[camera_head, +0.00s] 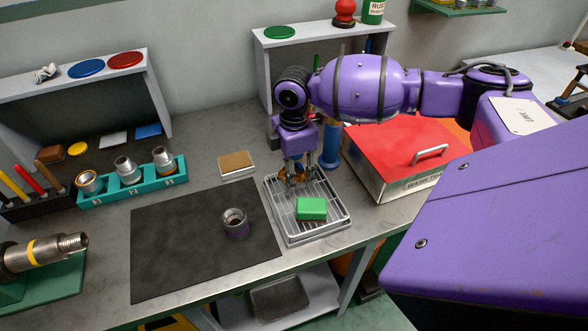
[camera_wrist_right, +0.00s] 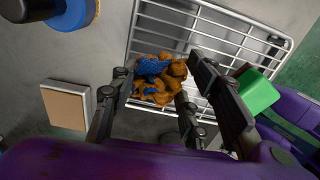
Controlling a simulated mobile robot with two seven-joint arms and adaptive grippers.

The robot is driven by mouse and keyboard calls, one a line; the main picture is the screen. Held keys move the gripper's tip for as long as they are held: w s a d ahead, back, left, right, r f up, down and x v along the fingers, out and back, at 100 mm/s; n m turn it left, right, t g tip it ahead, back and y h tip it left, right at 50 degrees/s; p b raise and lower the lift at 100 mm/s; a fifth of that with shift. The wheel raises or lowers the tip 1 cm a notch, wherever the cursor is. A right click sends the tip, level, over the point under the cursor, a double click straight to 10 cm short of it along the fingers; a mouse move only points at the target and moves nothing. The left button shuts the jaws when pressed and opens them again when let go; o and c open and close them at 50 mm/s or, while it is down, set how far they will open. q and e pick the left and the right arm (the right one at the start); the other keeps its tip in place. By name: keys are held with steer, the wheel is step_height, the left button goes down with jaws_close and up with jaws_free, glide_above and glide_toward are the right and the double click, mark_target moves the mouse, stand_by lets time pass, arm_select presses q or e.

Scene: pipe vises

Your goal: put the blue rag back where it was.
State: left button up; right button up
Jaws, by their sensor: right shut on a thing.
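A crumpled rag (camera_wrist_right: 160,78), blue with large orange-brown patches, sits between the fingers of my right gripper (camera_wrist_right: 160,92), over the wire rack tray (camera_wrist_right: 215,22). In the head view my right gripper (camera_head: 299,180) points down at the back left of the tray (camera_head: 318,231) and is shut on the rag, which mostly hides behind the fingers there. I cannot tell whether the rag touches the rack. A flat blue cloth-like square (camera_head: 148,131) lies below the left shelf. My left gripper is not in view.
A green block (camera_head: 311,208) lies on the tray's front part. The red-lidded wash tank (camera_head: 400,150) stands to the right, a blue cylinder (camera_head: 330,147) behind. A black mat (camera_head: 190,260) with a metal ring (camera_head: 234,222) lies left; a tan-topped pad (camera_head: 237,164) is behind it.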

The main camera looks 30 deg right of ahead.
steer(key=shift+f, duration=0.25)
steer(key=o, duration=1)
steer(key=shift+f, duration=0.1)
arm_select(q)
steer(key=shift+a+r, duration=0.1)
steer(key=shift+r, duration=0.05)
arm_select(e)
steer(key=shift+o, duration=1)
steer(key=shift+b, duration=0.45)
step_height(320, 180, up, 7)
steer(key=shift+w+d+r, duration=0.1)
steer(key=shift+r, duration=0.05)
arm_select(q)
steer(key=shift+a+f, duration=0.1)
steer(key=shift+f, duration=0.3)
arm_select(e)
steer(key=shift+r, duration=0.45)
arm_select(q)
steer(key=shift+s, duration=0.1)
